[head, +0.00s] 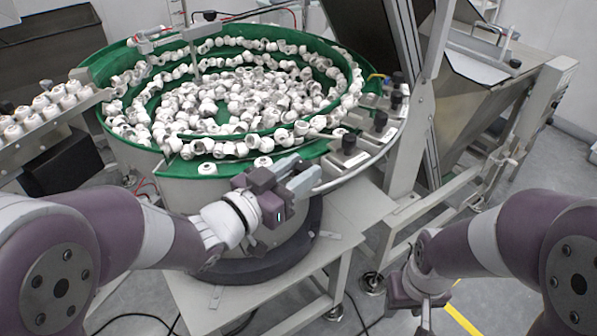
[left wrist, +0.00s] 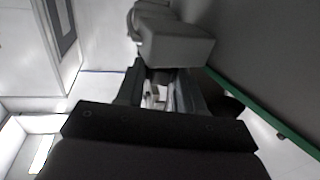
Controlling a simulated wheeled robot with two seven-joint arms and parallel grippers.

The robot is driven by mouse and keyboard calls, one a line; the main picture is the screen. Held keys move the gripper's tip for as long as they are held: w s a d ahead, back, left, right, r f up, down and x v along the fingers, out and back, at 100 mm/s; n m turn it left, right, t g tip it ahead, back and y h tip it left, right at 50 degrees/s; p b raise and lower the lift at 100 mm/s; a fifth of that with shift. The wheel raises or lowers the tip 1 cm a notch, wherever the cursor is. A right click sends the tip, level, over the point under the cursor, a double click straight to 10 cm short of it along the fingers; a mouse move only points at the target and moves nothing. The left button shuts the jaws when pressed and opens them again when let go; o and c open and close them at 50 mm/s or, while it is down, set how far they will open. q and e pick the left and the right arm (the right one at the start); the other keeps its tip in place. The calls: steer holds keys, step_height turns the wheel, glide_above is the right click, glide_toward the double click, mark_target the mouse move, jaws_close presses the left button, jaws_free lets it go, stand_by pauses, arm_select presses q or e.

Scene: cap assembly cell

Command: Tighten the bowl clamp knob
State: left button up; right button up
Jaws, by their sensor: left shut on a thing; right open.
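The feeder bowl (head: 180,168) has a green rim and is full of white caps. My left gripper (head: 303,178) is at the front right of the bowl's side, just under the rim. It is shut on a small part that I take for the bowl clamp knob. The left wrist view shows a pale piece (left wrist: 154,97) between the fingers; most of it is hidden, so its shape and turn cannot be told. A light grey block (left wrist: 175,45) is just beyond the fingertips. My right gripper (head: 425,308) is open and low at the lower right, away from the bowl, partly cut off by the frame.
Black-knobbed brackets (head: 349,143) line the curved rail right of my left gripper. A chute with a row of caps (head: 45,108) is at the left. A metal frame and hopper (head: 490,125) stand at the right. The pale stand (head: 345,215) is under the bowl.

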arm_select(q)
steer(key=shift+r+h, duration=0.1)
steer(key=shift+h, duration=0.2)
steer(key=o, duration=1)
steer(key=shift+o, duration=0.2)
steer(key=p+v, duration=0.4)
steer(key=v, duration=0.8)
steer(key=shift+s+a+r+p, duration=0.15)
steer(key=shift+s+a+p, duration=0.1)
steer(key=shift+p, duration=0.15)
